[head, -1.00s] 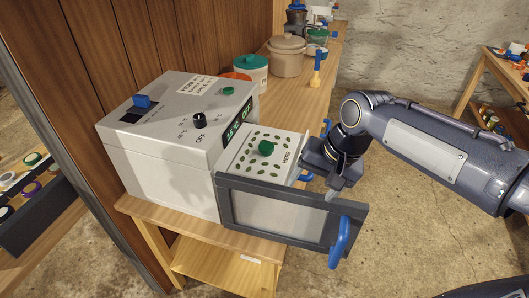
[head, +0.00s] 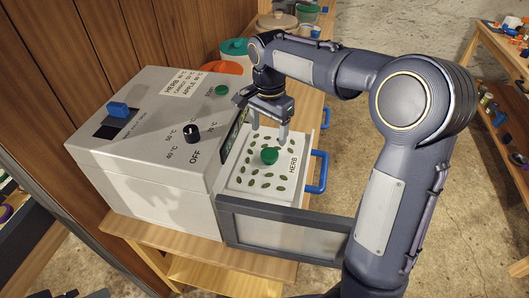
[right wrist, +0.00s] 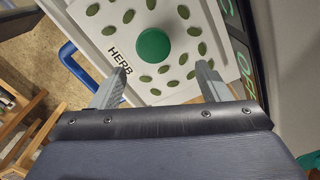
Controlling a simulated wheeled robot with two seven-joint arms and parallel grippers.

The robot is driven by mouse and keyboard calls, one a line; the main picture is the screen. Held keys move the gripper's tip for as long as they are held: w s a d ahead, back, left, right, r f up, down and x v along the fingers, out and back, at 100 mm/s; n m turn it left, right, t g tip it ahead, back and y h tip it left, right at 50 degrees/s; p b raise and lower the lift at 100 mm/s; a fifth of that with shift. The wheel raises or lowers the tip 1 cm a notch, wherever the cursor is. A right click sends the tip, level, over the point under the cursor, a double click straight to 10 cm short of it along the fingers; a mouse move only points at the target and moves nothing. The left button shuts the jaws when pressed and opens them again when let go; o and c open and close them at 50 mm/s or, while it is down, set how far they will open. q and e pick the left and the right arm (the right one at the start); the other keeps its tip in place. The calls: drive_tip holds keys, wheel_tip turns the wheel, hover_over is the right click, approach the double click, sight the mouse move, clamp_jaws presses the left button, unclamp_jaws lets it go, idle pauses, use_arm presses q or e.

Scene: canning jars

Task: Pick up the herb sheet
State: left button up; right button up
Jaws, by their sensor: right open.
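The herb sheet (head: 247,178) is a white tray with green leaf shapes, the word HERB and a round green knob (head: 269,155) in its middle. It lies in the opened front of the grey dehydrator box (head: 150,150). My right gripper (head: 268,140) is open above the sheet's far part, its fingers pointing down just behind the knob. In the right wrist view the herb sheet (right wrist: 110,38) lies beyond the open fingers, with the green knob (right wrist: 153,47) ahead of and between them. Nothing is between the fingertips. My left gripper is not in view.
The dehydrator's dark-framed door (head: 285,235) is swung open in front of the sheet. A blue handle (head: 318,172) stands to the sheet's right. Pots and an orange bowl (head: 228,66) stand behind on the wooden bench.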

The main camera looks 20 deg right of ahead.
sight(269, 153)
drive_tip(key=f, duration=0.4)
drive_tip(key=s+f, duration=0.1)
drive_tip(key=f, duration=0.1)
drive_tip(key=shift+a+f+p, duration=0.1)
drive_tip(key=shift+f+p, duration=0.3)
drive_tip(key=c, duration=1.2)
drive_tip(key=shift+o, duration=0.2)
